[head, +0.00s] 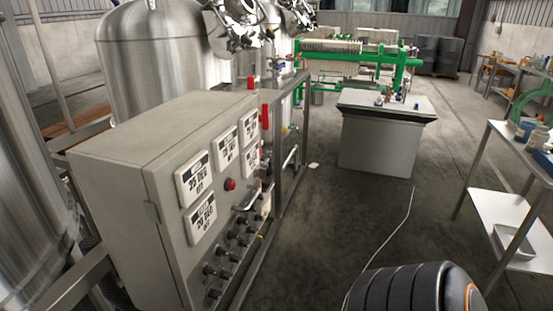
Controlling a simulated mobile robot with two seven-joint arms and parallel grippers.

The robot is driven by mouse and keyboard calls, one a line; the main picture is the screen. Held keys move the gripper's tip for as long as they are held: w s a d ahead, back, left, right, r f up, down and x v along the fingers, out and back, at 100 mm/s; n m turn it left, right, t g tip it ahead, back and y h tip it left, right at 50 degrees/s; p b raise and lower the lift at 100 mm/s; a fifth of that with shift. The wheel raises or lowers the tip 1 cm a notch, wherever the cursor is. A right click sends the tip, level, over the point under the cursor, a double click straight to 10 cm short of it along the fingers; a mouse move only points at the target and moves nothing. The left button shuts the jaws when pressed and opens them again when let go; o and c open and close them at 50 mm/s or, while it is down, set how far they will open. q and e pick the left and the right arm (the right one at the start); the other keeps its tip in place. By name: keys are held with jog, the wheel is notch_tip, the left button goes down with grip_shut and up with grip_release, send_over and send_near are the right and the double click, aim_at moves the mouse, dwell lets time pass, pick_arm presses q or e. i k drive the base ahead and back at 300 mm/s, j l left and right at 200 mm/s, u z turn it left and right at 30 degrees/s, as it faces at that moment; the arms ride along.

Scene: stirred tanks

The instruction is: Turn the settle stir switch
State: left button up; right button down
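A grey control cabinet (115,200) stands at the left, its front face turned to the right and seen at a slant. Several black rotary switches (224,273) sit in a slanting group low on that face. Their labels are too small to read, so I cannot tell which one is the settle stir switch or how it is set. A red round button (230,184) sits above them, beside several white display plates (195,180) with temperature readings. Neither of my grippers is in view.
Large steel tanks (155,50) stand behind the cabinet. A metal frame with pipes (290,150) adjoins its far side. A grey bench (378,140) stands ahead, and a steel table (510,150) at the right.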

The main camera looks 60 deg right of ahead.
aim_at(219, 251)
jog(key=z, duration=1.5)
